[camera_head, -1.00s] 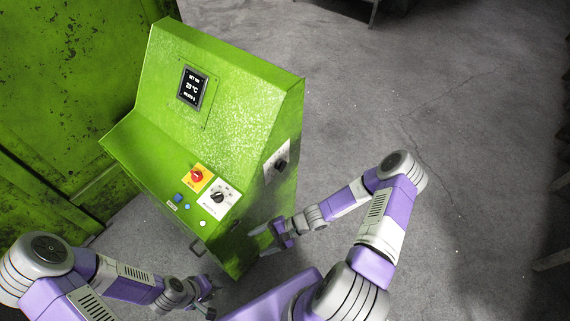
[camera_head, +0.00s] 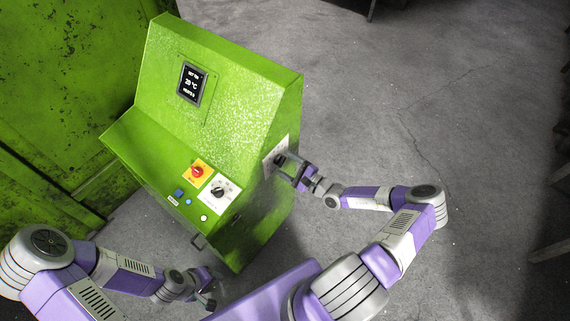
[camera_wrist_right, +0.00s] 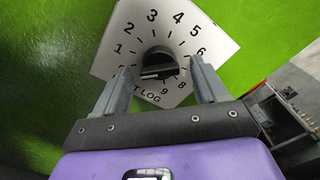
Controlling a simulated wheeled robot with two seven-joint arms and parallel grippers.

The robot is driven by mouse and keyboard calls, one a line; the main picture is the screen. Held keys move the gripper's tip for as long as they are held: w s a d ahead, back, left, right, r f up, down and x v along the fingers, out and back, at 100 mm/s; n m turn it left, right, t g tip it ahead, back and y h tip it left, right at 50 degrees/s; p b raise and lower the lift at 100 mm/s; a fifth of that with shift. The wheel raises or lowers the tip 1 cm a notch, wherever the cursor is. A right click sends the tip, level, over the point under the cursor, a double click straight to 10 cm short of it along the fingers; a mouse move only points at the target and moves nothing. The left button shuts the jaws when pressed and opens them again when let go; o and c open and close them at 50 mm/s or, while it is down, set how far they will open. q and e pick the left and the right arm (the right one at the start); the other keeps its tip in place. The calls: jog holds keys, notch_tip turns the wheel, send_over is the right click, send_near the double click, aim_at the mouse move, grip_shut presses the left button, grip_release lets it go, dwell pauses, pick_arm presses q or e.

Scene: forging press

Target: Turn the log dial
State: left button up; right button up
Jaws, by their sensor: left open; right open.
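The log dial is a black knob (camera_wrist_right: 157,65) on a white numbered plate (camera_wrist_right: 195,35) marked "LOG". The plate is on the right side face of the green console (camera_head: 225,95). In the head view the plate (camera_head: 279,150) shows partly, and my right gripper (camera_head: 283,162) covers much of the dial. In the right wrist view my right gripper (camera_wrist_right: 165,85) is open, with one finger on each side of the knob. I cannot tell whether the fingers touch it. My left gripper (camera_head: 208,290) is open and empty, low in front of the console.
The console's sloped panel holds a red knob on a yellow plate (camera_head: 197,172), another black dial (camera_head: 218,191) and several small buttons. A display (camera_head: 191,84) is above. A large green wall (camera_head: 65,90) stands at left.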

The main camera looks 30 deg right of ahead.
jog(key=shift+w+a, duration=0.15)
jog(key=shift+w, duration=0.25)
jog(key=c, duration=1.1)
jog(key=shift+o, duration=0.2)
